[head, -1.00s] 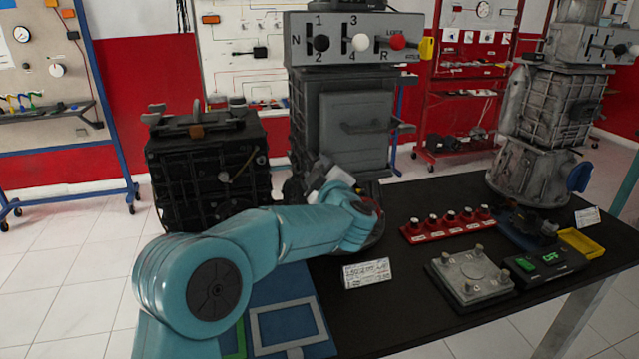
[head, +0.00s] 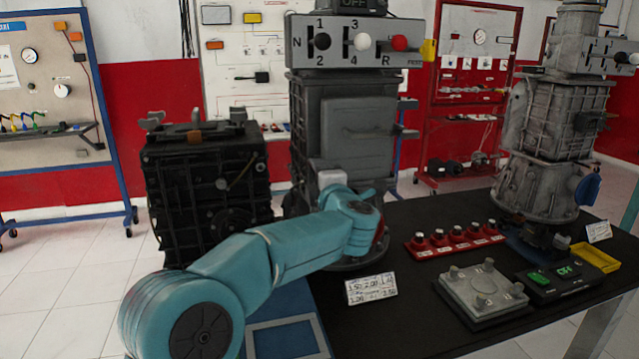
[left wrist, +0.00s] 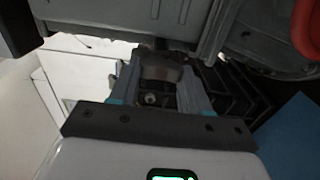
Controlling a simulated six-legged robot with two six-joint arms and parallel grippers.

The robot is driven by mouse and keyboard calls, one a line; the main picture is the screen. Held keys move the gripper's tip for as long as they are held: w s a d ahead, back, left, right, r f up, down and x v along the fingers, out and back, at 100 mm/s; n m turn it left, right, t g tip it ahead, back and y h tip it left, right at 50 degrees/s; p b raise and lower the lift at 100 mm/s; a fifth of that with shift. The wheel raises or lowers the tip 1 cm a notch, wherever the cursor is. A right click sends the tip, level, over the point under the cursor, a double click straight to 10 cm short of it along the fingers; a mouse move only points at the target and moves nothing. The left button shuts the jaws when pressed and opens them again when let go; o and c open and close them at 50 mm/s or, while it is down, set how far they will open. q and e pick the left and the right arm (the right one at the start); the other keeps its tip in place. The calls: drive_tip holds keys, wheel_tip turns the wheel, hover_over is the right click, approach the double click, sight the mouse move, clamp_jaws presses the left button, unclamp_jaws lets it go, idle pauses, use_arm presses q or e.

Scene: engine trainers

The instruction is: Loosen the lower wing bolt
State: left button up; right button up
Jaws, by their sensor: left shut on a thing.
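My left arm reaches to the lower front of the middle grey gearbox unit (head: 357,121) in the head view, and its wrist hides the fingertips there. In the left wrist view my left gripper (left wrist: 162,88) is closed around a small dark grey piece (left wrist: 165,68) under the unit's grey housing (left wrist: 190,22). This piece appears to be the lower wing bolt; its wings are not clear in the dark picture. The gripped piece is hidden in the head view. My right gripper is in neither view.
A dark engine block (head: 205,190) stands left of the unit. On the black table (head: 425,325) are a white label card (head: 371,288), a red knob strip (head: 455,241), a grey plate with knobs (head: 484,291), a green-lit box (head: 562,275) and a yellow tray (head: 596,256).

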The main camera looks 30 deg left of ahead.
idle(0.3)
use_arm(q)
drive_tip(key=o, duration=1.1)
drive_tip(key=shift+c, duration=0.2)
drive_tip(key=b+v, duration=0.1)
drive_tip(key=v, duration=1.5)
drive_tip(key=shift+s, duration=0.15)
drive_tip(key=shift+d, duration=0.1)
